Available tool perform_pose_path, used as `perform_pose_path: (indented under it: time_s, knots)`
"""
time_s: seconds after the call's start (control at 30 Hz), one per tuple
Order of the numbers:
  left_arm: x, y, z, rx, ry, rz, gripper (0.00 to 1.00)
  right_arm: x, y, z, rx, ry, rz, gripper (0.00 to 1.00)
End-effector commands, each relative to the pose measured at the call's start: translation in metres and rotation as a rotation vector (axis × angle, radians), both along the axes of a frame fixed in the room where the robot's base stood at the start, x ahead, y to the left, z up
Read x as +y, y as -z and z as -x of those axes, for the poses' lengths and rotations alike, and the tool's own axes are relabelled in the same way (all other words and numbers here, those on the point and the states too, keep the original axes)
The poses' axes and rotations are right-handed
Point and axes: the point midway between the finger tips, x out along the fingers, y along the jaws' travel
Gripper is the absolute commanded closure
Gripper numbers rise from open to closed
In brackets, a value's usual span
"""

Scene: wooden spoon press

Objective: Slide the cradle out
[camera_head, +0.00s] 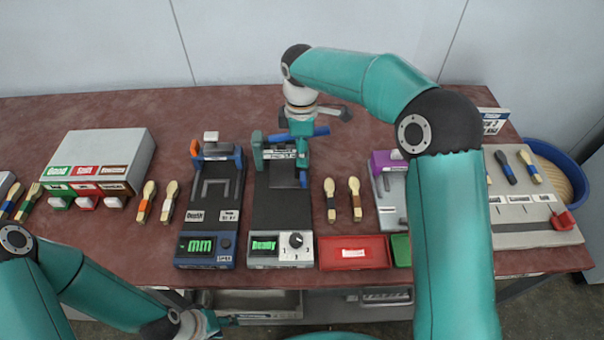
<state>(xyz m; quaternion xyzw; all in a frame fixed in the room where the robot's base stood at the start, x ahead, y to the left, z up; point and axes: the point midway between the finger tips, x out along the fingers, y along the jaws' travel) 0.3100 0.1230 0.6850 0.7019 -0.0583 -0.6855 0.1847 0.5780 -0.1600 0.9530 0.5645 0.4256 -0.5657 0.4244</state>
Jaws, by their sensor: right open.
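The press (268,222) is a dark bed with a light front panel, a green "Ready" display and a round knob. Its blue and teal upright parts stand at the back. My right gripper (302,150) points down over the back right of this press, close to its blue parts, and is open. I cannot tell whether it touches them. The cradle is not clearly distinguishable; the gripper and the press's back parts cover that area. My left gripper (215,322) is low at the front edge of the table, away from the press, its fingers barely visible.
A blue-framed device (210,222) with an "mm" display stands close left of the press. Wooden spoons (355,200), a red tray (354,252) and a purple-topped device (388,164) lie to the right. A labelled box (102,152) stands at left.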

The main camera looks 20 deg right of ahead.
Motion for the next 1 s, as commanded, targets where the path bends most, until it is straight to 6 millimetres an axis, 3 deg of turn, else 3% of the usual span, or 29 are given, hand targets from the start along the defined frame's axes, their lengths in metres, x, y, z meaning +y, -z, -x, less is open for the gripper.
perform_pose_path:
  time_s: [0.3, 0.5, 0.93, 1.0]
  knots:
    - [0.0, -0.007, 0.0, -0.001, 0.0, 0.0, 0.6, -0.001, 0.068, 0.001, 0.004, 0.0, 0.001, 0.5]
    - [0.0, -0.01, 0.0, -0.001, 0.0, 0.0, 0.6, 0.0, 0.094, 0.001, 0.002, 0.0, -0.001, 0.5]
    - [0.0, -0.011, 0.0, -0.001, 0.0, 0.0, 0.6, 0.0, 0.104, 0.0, -0.001, 0.0, 0.0, 0.5]
    - [0.0, -0.011, 0.0, -0.001, 0.0, 0.0, 0.6, 0.0, 0.104, 0.0, -0.001, 0.0, 0.0, 0.6]
